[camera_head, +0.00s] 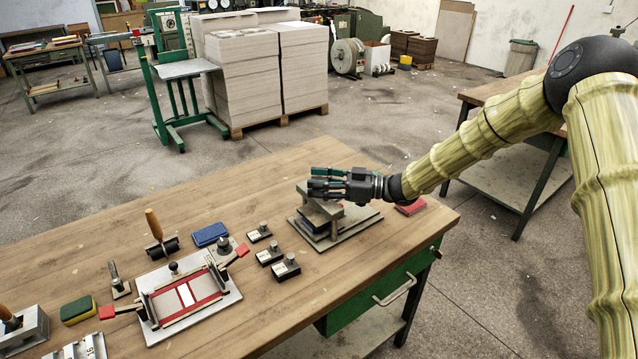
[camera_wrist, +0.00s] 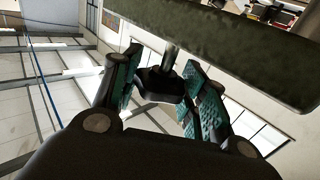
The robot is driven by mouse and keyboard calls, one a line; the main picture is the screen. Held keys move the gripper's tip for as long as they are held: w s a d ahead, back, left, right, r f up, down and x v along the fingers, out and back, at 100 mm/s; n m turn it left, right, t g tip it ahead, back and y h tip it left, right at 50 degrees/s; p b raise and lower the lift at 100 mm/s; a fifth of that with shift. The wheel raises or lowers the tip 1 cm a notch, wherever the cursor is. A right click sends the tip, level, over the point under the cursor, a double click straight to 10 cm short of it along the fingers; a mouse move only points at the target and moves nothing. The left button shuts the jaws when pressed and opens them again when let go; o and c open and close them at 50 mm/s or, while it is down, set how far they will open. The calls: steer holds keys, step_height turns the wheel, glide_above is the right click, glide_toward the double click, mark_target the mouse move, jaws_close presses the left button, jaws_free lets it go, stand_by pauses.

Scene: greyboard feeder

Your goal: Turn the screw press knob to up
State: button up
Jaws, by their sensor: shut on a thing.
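The screw press (camera_head: 345,226) stands near the right end of the wooden table, a grey-green frame on a flat metal base. My gripper (camera_head: 326,183) is at the top of the press, reaching in from the right and hiding the knob in the head view. In the wrist view the dark knob (camera_wrist: 160,83) sits between the teal-padded fingers of my gripper (camera_wrist: 166,88), which is shut on it. A thin metal spindle joins the knob to the press's crossbeam (camera_wrist: 225,55). The knob's turn position cannot be told.
Three small black blocks with knobs (camera_head: 271,254) lie left of the press. Further left are a blue pad (camera_head: 209,234) and a metal fixture with a red frame (camera_head: 190,295). A red item (camera_head: 410,207) lies right of the press. The table's front right is clear.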

steer(key=o, duration=1)
steer(key=shift+o, duration=0.2)
steer(key=s+d, duration=0.1)
steer(key=d, duration=1.1)
steer(key=shift+s, duration=0.35)
steer(key=shift+r, duration=0.1)
